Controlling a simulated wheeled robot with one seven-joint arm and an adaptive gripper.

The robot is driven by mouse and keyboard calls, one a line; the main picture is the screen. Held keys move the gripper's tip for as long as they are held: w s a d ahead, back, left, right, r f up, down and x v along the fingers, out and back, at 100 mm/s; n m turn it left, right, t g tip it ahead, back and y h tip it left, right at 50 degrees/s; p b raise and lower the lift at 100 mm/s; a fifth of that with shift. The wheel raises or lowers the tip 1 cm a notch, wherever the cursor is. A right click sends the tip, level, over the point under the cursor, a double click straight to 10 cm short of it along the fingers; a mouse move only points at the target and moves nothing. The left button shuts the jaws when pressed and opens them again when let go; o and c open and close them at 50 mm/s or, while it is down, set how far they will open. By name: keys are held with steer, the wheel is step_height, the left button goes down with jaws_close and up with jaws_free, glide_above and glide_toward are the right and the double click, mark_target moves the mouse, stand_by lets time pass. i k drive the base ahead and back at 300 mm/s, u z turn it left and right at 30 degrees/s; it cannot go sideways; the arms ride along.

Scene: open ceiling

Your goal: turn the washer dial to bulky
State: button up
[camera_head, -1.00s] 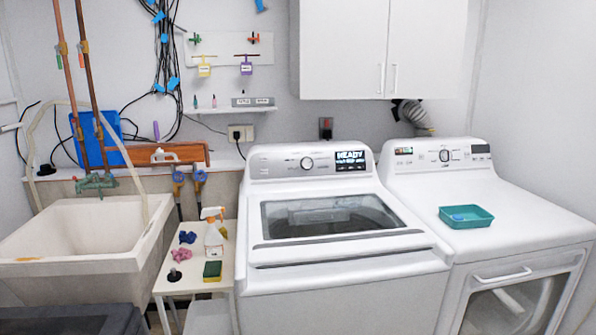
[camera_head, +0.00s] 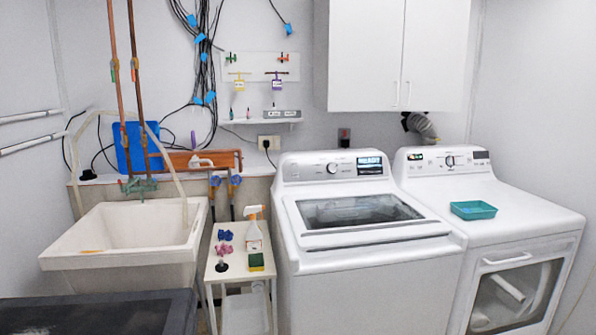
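The washer (camera_head: 372,255) is the white top-loader in the middle, with a dark glass lid. Its dial (camera_head: 332,168) is a round silver knob on the sloped rear control panel, left of a lit display (camera_head: 369,166). The display text and the dial's marks are too small to read, so I cannot tell its setting. My gripper is not in view. Nothing touches the dial.
The dryer (camera_head: 515,215) stands to the right, with a teal tray (camera_head: 473,210) on top. A small cart (camera_head: 212,270) with a spray bottle (camera_head: 253,236) is left of the washer. A utility sink (camera_head: 128,232) is further left. A dark surface (camera_head: 95,313) fills the lower left.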

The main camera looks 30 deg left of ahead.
mark_target(332, 168)
steer(key=u, duration=0.85)
steer(key=i, duration=0.3)
